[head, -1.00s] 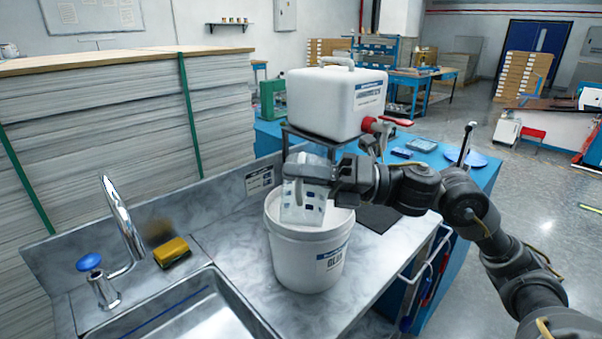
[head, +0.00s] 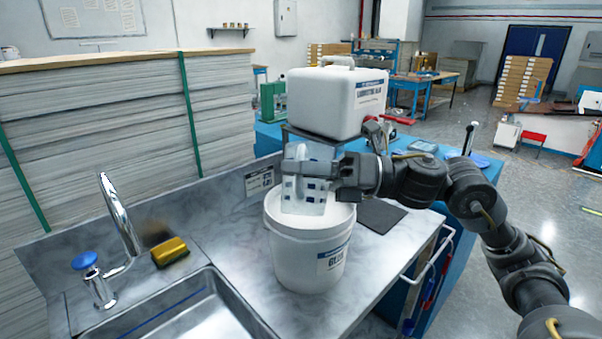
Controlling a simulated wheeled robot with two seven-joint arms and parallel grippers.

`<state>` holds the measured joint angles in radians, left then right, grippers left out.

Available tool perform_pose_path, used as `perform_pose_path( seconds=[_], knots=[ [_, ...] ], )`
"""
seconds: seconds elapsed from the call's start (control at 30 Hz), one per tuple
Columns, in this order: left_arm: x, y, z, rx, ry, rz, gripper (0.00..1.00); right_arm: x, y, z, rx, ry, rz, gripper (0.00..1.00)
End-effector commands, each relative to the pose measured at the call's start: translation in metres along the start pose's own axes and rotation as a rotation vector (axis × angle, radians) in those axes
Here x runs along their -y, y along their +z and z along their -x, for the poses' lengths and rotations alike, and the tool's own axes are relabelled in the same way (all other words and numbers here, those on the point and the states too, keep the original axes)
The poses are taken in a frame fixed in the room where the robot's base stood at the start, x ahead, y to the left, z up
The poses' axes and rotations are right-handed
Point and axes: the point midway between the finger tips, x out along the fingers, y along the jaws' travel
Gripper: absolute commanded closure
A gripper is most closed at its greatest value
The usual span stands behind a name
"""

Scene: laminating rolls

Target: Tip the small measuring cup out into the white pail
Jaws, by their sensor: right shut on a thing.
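The white pail (head: 308,256) stands on the grey counter beside the sink, its label facing right. The small measuring cup (head: 308,193), clear with dark blue marks, is above the pail's mouth, its lower end at or just inside the rim. My right gripper (head: 318,174) comes in from the right and is shut on the cup. The cup looks close to upright; I cannot tell what is in it. My left gripper is not in view.
A white jug (head: 337,101) with a red tap sits on a dark stand right behind the cup. A steel sink (head: 185,308), faucet (head: 120,220) and yellow sponge (head: 170,252) are at left. A dark mat (head: 381,215) lies right of the pail.

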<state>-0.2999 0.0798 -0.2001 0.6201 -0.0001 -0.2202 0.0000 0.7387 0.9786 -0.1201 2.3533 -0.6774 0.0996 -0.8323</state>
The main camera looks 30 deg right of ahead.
Motion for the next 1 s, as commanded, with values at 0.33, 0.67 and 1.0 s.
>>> perform_pose_path(
  seconds=[0.33, 0.67, 1.0],
  knots=[
    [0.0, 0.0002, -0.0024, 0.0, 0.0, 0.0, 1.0, -0.0018, -0.0006, -0.0003, -0.008, 0.0, 0.038, 1.0],
    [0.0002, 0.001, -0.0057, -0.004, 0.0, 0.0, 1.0, -0.0009, -0.0015, -0.0004, -0.008, -0.001, 0.036, 1.0],
    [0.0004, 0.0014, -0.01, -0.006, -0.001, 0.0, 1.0, 0.0003, -0.0039, -0.0005, -0.013, 0.0, 0.063, 1.0]
  ],
)
